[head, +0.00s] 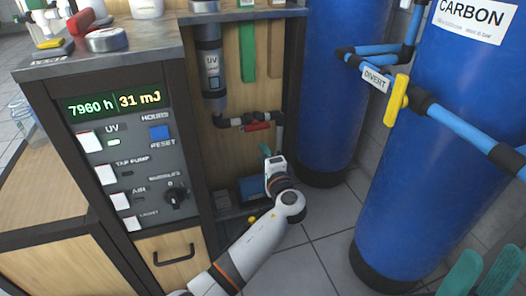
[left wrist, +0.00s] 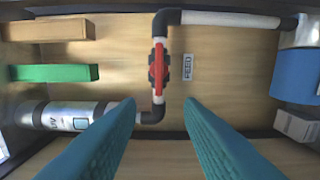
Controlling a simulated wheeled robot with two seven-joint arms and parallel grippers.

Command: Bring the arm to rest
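My left arm (head: 245,250) reaches from the bottom of the head view into the open bay of the rack. My left gripper (head: 266,149) is there, below the red-handled valve (head: 257,126), with its fingers mostly hidden behind the wrist. In the left wrist view its two teal fingers (left wrist: 160,110) stand apart with nothing between them. The red valve handle (left wrist: 159,64) lies along the vertical pipe beyond the fingertips, apart from them. My right gripper (head: 483,272) shows at the bottom right corner of the head view, with two teal fingers apart and empty.
A UV cylinder (head: 211,65) hangs left in the bay, beside a control panel (head: 135,150). A blue box (head: 252,189) sits low in the bay. Blue tanks (head: 440,130) stand at right with blue pipes and a yellow handle (head: 397,99). Floor (head: 325,235) shows between.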

